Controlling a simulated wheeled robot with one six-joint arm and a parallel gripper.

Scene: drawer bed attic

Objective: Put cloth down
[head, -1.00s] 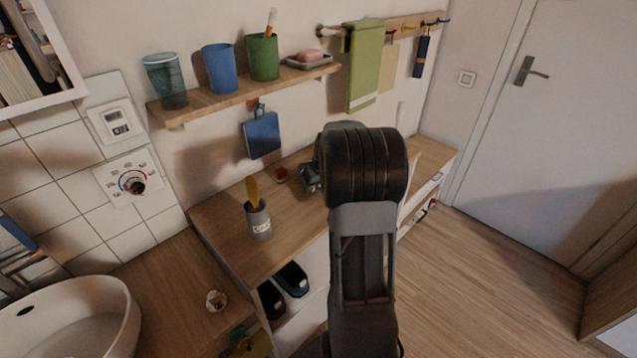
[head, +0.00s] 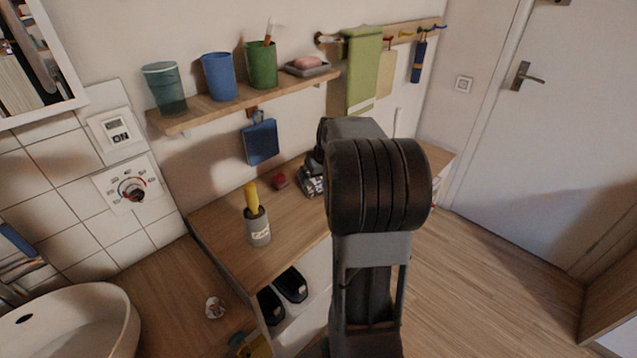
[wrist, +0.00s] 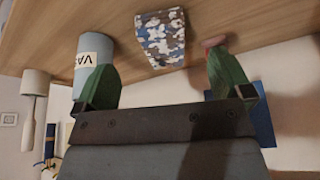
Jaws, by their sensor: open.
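A folded blue, grey and white camouflage-patterned cloth (wrist: 160,38) lies on the wooden top (wrist: 268,22) in the wrist view, which looks upside down. My gripper (wrist: 160,62) is open, with its green fingers apart on either side of the cloth and short of it. Nothing shows between the fingers. In the head view the patterned cloth (head: 311,182) is partly hidden behind my arm, and my fingers are hidden too. A green towel (head: 362,70) hangs from the wall rail.
A labelled grey pot (head: 258,226) with a yellow handle stands on the counter; a labelled cylinder (wrist: 92,52) is close to my left-hand finger in the wrist view. A small red object (head: 279,181) lies near the cloth. A shelf (head: 240,101) with cups hangs above.

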